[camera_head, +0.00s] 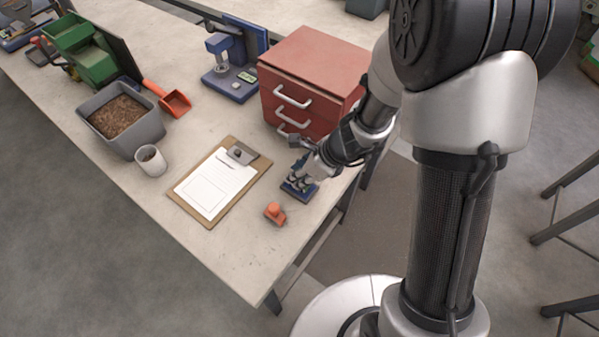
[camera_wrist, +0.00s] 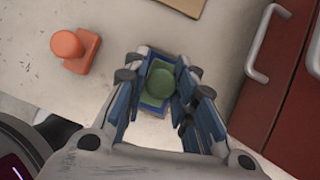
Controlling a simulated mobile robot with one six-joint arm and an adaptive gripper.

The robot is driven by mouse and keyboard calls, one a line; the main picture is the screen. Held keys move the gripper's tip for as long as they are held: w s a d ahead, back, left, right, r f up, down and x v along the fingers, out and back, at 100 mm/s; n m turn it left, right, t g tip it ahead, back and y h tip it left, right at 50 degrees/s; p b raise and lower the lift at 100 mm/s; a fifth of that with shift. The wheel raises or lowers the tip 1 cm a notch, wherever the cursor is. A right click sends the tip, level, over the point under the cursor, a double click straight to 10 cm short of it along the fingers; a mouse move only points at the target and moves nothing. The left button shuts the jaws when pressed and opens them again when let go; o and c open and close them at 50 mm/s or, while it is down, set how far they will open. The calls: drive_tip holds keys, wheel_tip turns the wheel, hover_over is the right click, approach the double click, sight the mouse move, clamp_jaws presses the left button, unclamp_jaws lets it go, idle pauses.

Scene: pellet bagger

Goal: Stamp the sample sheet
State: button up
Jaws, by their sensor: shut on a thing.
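My gripper (camera_wrist: 160,88) is shut on a green stamp (camera_wrist: 163,79) with a round knob and a squarish base. The green stamp is over a blue pad (camera_wrist: 146,109), which also shows under the fingers in the head view (camera_head: 299,190). I cannot tell whether stamp and pad touch. An orange stamp (camera_wrist: 73,49) stands apart, to the left of my gripper; it also shows in the head view (camera_head: 274,212). The white sample sheet (camera_head: 209,194) lies on a brown clipboard (camera_head: 251,178) with a dark clip, left of my gripper in the head view.
A red drawer cabinet (camera_head: 311,62) with pale handles stands close behind my gripper. A grey bin of brown pellets (camera_head: 147,127), a white cup (camera_head: 151,160) and an orange scoop (camera_head: 173,102) are farther left. A blue device (camera_head: 229,88) stands behind. The table's front corner is clear.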

drive_tip(key=shift+f+b, duration=0.4)
drive_tip(key=shift+b, duration=0.05)
idle(1.3)
drive_tip(key=shift+r+p, duration=3.2)
drive_tip(key=shift+r, duration=0.35)
